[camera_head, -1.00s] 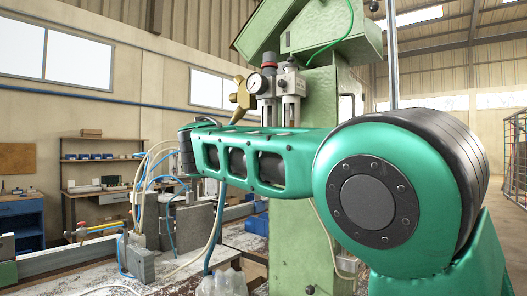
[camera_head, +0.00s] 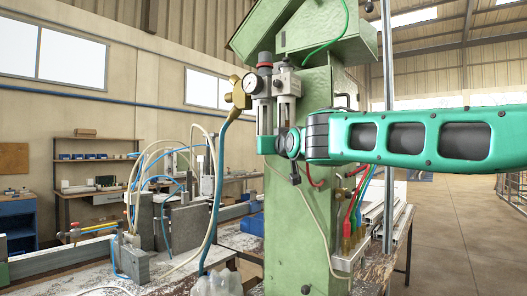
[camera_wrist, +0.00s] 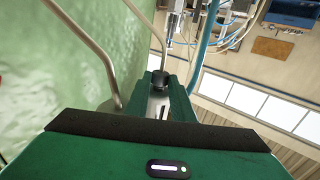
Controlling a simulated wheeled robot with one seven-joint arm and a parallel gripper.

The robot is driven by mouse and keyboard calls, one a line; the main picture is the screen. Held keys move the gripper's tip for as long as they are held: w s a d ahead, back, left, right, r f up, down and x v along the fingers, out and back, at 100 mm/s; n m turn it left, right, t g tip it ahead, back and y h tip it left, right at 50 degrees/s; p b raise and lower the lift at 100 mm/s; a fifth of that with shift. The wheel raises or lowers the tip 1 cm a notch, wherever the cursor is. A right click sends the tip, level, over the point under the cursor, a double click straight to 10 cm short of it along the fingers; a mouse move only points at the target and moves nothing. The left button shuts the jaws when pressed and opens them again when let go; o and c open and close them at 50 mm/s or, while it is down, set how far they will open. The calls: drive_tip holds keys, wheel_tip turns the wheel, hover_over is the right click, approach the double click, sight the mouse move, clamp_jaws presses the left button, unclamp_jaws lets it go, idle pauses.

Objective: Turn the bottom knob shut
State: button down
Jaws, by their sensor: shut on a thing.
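The air unit (camera_head: 268,100) is mounted on the green column. It has a round gauge, a dark top knob and two pale bowls. The bottom knob (camera_wrist: 160,78) shows in the wrist view as a dark cap at the finger ends, in front of the green column. My gripper (camera_wrist: 162,98) is shut on it, with one green finger on each side. In the head view the end of my arm is low in front of the unit, and the grip point is largely hidden there. The knob's angle cannot be told.
The green column (camera_head: 310,215) stands close beside my gripper. A thick blue hose (camera_head: 216,180) hangs to the left of the unit. Bent metal pipes (camera_wrist: 88,45) run near my fingers. Red, green and blue hoses (camera_head: 355,205) are below my arm. Clamp blocks (camera_head: 185,225) stand on the bench.

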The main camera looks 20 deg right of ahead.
drive_tip(key=shift+w+d+f+n+g+y, duration=0.1)
drive_tip(key=shift+d+n+g+y, duration=0.15)
drive_tip(key=shift+n+y, duration=0.8)
drive_tip(key=shift+w+d+n+g+y, duration=0.1)
drive_tip(key=shift+d+n+g+y, duration=0.35)
drive_tip(key=shift+y, duration=1.05)
drive_tip(key=shift+w+d+f+n+g+y, duration=0.1)
drive_tip(key=shift+n+y, duration=0.8)
drive_tip(key=shift+y, duration=0.35)
drive_tip(key=shift+n+y, duration=0.3)
drive_tip(key=c, duration=1.5)
unclamp_jaws()
drive_tip(key=shift+g, duration=0.3)
drive_tip(key=shift+c, duration=0.2)
drive_tip(key=shift+s+r, duration=0.1)
